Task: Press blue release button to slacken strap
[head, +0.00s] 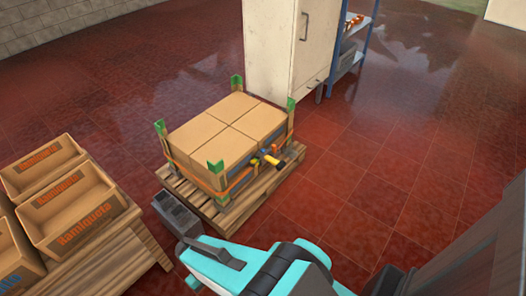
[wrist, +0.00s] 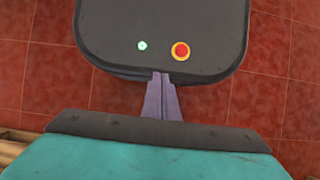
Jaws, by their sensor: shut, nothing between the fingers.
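A strap (head: 240,180) in orange runs around a stack of cardboard boxes (head: 228,128) on a wooden pallet (head: 234,213). A small tensioner with a yellow handle (head: 271,160) sits on the strap at the stack's right front side. Small blue bits show beside it, but the release button is too small to make out. My gripper (wrist: 162,78) is shut and empty in the wrist view, its purple fingers over a dark panel of my own body. It is away from the strap. The fingertips cannot be made out in the head view.
Green corner guards (head: 216,170) stand at the stack's corners. Open cardboard crates (head: 72,205) sit on another pallet at left. A white cabinet (head: 272,55) and a blue shelf rack (head: 352,50) stand behind. The red tiled floor (head: 385,150) is clear at right.

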